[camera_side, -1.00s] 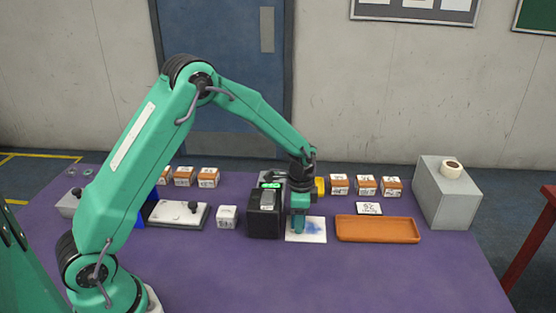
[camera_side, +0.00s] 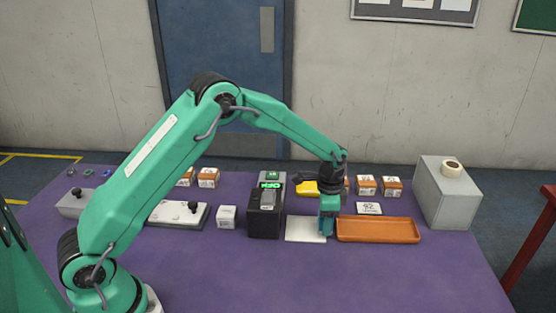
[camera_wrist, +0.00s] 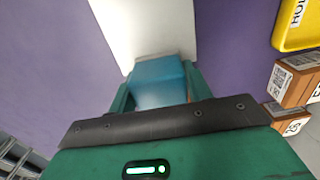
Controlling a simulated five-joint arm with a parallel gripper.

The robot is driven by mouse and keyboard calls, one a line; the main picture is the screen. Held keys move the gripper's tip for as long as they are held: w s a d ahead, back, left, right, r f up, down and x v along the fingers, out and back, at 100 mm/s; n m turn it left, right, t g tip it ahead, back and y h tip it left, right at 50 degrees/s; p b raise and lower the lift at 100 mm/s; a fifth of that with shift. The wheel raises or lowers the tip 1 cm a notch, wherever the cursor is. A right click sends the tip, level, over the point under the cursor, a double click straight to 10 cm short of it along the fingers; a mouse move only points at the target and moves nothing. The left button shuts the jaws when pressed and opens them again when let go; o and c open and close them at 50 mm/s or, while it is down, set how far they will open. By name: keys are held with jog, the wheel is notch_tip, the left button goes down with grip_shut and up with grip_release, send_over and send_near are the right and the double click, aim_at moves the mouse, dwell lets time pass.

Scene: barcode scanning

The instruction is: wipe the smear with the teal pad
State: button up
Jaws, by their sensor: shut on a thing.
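My gripper (camera_side: 327,233) is low at the right edge of the white plate (camera_side: 302,229), beside the orange tray. It is shut on the teal pad (camera_wrist: 160,84), which shows between the green fingers in the wrist view. The pad is at the near edge of the white plate (camera_wrist: 150,30) in that view; whether it touches the surface I cannot tell. No blue smear shows on the visible part of the plate. The part under the pad and gripper is hidden.
The orange tray (camera_side: 378,230) stands just right of my gripper, empty. A black scanner (camera_side: 265,215) with a green display stands left of the plate. Labelled boxes (camera_side: 392,187) and a yellow item (camera_side: 306,187) are behind. The purple table's front is clear.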

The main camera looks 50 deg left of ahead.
aim_at(297, 227)
jog(key=shift+s+a, duration=2.65)
jog(key=shift+s, duration=0.2)
jog(key=shift+w+d, duration=2.75)
jog(key=shift+d, duration=0.05)
jog(key=shift+r, duration=4.1)
